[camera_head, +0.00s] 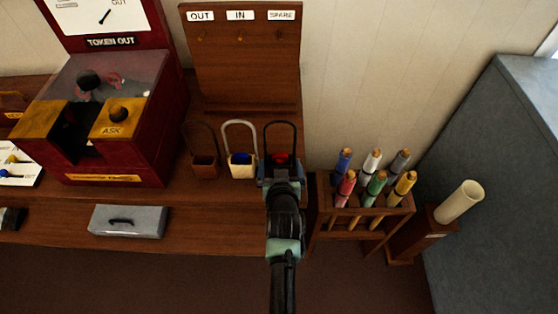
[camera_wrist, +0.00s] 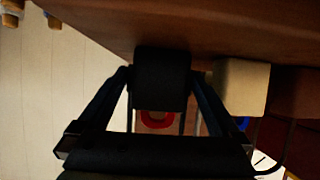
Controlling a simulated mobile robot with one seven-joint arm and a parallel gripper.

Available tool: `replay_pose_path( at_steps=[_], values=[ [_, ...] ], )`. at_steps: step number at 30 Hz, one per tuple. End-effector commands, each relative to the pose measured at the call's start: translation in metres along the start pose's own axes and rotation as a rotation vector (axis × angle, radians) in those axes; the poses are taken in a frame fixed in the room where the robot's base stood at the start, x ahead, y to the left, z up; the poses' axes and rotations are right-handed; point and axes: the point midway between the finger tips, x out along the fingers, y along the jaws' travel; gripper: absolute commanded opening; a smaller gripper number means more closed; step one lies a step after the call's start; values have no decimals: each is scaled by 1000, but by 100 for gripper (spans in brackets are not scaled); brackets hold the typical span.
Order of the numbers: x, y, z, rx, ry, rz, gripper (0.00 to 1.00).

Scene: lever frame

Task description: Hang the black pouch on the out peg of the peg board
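The black pouch (camera_wrist: 161,80) has a tall black loop handle (camera_head: 281,125) and something red inside. It stands on the shelf at the right end of a row of three pouches. My gripper (camera_head: 280,178) is at the front of the black pouch. In the wrist view its two fingers lie on either side of the pouch, very close to its sides; whether they press on it I cannot tell. The peg board (camera_head: 245,70) stands behind, with labels OUT, IN and SPARE. The out peg (camera_head: 201,38) is at its upper left, and looks bare.
A white pouch (camera_head: 241,166) with blue inside stands close left of the black one, and a brown pouch (camera_head: 204,166) beyond it. A red token machine (camera_head: 115,125) is at the left. A rack (camera_head: 365,208) of coloured rolled flags stands at the right. The board front above the pouches is clear.

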Motion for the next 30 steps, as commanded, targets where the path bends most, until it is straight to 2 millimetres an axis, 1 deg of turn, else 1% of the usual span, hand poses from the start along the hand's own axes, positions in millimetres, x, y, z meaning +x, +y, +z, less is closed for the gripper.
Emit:
replay_pose_path(
  at_steps=[10, 24, 30],
  values=[
    [-1, 0, -5, 0, 7, 0, 50],
    [-13, 0, -28, 0, 6, 0, 50],
    [-14, 0, -30, 0, 6, 0, 50]
  ],
)
